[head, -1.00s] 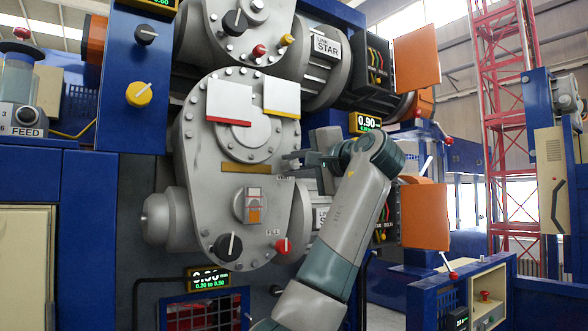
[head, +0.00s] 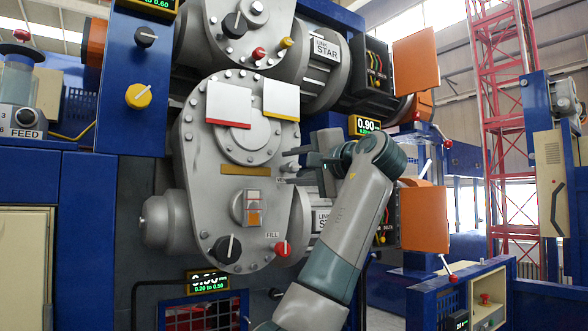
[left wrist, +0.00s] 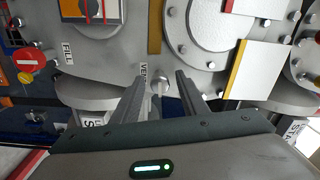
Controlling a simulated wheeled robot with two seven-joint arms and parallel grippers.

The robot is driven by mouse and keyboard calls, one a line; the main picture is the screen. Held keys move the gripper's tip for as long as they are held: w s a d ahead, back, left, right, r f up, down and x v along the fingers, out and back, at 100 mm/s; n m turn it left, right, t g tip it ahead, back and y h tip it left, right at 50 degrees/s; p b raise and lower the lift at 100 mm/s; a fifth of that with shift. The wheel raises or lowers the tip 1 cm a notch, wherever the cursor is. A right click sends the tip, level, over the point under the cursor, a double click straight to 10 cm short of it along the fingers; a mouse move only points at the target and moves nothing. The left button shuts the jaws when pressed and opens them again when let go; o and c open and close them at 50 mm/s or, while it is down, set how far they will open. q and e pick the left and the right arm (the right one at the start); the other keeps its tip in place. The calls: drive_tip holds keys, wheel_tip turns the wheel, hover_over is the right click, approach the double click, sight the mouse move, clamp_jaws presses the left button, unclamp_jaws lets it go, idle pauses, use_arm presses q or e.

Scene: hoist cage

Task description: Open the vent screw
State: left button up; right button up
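The vent screw (left wrist: 161,84) is a small grey round-headed screw beside the "VENT" label (left wrist: 144,76) on the grey gearbox cover. In the head view the screw (head: 291,167) shows at the cover's right edge. My left gripper (head: 291,167) is there with one finger above the screw and one below. In the left wrist view my left gripper (left wrist: 161,85) is open, with the screw head between its fingertips and gaps on both sides. I cannot tell how deep the fingers reach along it. My right gripper is not in view.
The cover carries a sight glass (head: 253,208), a red FILL knob (head: 283,248) and a black dial (head: 227,248). White-red (head: 229,103) and white-yellow (head: 282,99) plates stand out above. Orange panels (head: 424,218) lie right of my arm.

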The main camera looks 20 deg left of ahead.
use_arm(q)
drive_tip(key=b+v, duration=0.6)
drive_tip(key=v, duration=1.1)
drive_tip(key=shift+w+f, duration=0.1)
drive_tip(key=shift+w, duration=0.05)
